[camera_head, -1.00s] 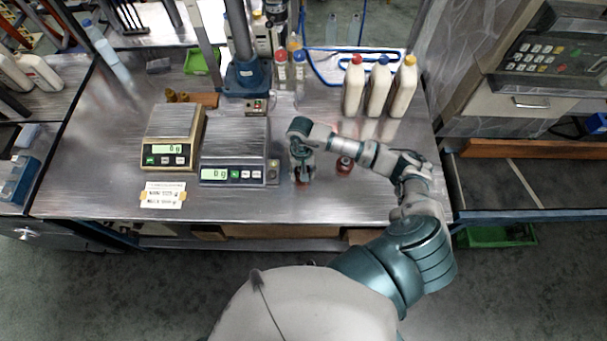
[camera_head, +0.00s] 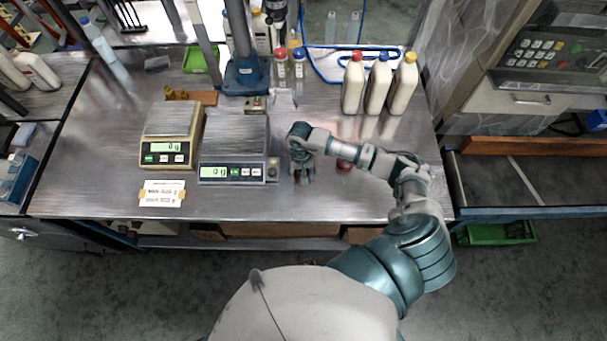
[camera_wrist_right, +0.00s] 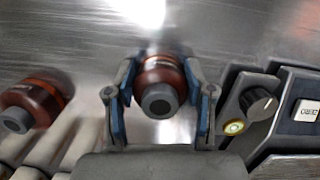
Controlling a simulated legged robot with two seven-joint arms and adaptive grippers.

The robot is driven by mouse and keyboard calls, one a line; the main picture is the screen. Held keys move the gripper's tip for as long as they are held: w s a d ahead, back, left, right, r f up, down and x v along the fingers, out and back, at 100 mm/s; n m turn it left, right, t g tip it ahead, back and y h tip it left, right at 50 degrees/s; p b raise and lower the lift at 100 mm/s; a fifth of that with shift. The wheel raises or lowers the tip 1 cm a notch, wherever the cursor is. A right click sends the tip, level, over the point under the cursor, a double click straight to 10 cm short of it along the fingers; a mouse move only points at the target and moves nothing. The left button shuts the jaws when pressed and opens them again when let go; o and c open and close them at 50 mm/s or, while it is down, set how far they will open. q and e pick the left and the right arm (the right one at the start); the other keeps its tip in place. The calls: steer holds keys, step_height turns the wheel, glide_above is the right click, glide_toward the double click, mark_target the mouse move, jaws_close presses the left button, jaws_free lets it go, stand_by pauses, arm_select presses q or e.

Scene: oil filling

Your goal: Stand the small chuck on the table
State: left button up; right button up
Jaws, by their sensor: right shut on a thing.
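The small chuck (camera_wrist_right: 163,82), a reddish-brown body with a grey round end, sits between the fingers of my right gripper (camera_wrist_right: 160,100) in the right wrist view. The gripper is shut on it. In the head view my right gripper (camera_head: 303,178) points down at the table, just right of the silver scale; the chuck is mostly hidden under it. I cannot tell whether the chuck touches the table. A second, similar reddish-brown piece (camera_wrist_right: 35,102) stands apart to the left in the wrist view, and right of the gripper in the head view (camera_head: 344,165). My left gripper is not in view.
The silver scale (camera_head: 233,172) is close beside the gripper; a gold scale (camera_head: 168,150) stands farther left. Three white bottles (camera_head: 377,90) stand at the back right. The table (camera_head: 375,200) is clear toward its front edge.

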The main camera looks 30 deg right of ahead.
steer(key=o, duration=1.2)
steer(key=shift+a, duration=0.15)
steer(key=shift+c, duration=0.2)
steer(key=shift+o, duration=0.5)
steer(key=shift+r+p, duration=0.2)
steer(key=shift+p, duration=0.1)
steer(key=shift+w+d+r+p, duration=0.1)
steer(key=shift+d+r+p, duration=0.15)
steer(key=shift+r, duration=0.2)
steer(key=shift+w+d+r+p, duration=0.15)
steer(key=shift+r+p, duration=0.15)
steer(key=shift+r, duration=0.15)
steer(key=r, duration=0.3)
steer(key=r+b, duration=0.1)
steer(key=r, duration=0.2)
steer(key=w+r, duration=0.1)
steer(key=r, duration=0.3)
steer(key=shift+b, duration=0.35)
arm_select(q)
steer(key=shift+a, duration=0.45)
arm_select(e)
steer(key=shift+d+r, duration=0.15)
steer(key=shift+r, duration=0.3)
